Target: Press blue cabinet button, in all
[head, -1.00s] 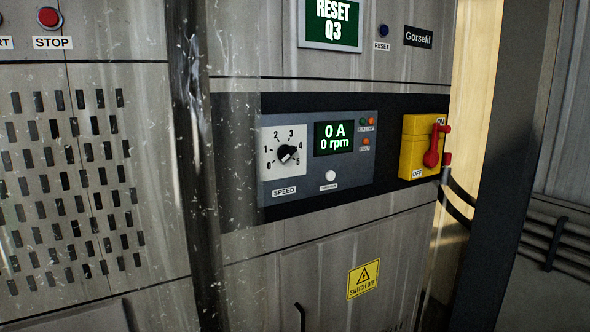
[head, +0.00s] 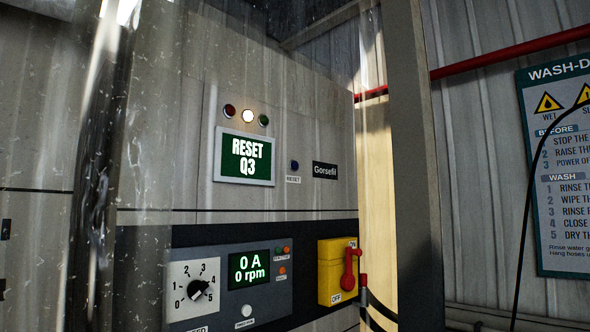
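The blue button (head: 295,165) is small and round on the cabinet front, above a white "RESET" label (head: 293,180). It sits right of a green display (head: 244,157) reading "RESET Q3" and left of a black "Gorsefil" plate (head: 325,170). Above the display are a red lamp (head: 230,111), a lit yellowish lamp (head: 248,116) and a green lamp (head: 263,120). Neither of my grippers is in view.
A speed dial (head: 198,289) and a "0 A 0 rpm" display (head: 249,268) are lower on the cabinet. A yellow switch box with red handle (head: 330,287) is at its right. A transparent, streaked sheet or tube covers the left. A grey post (head: 411,160) stands right.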

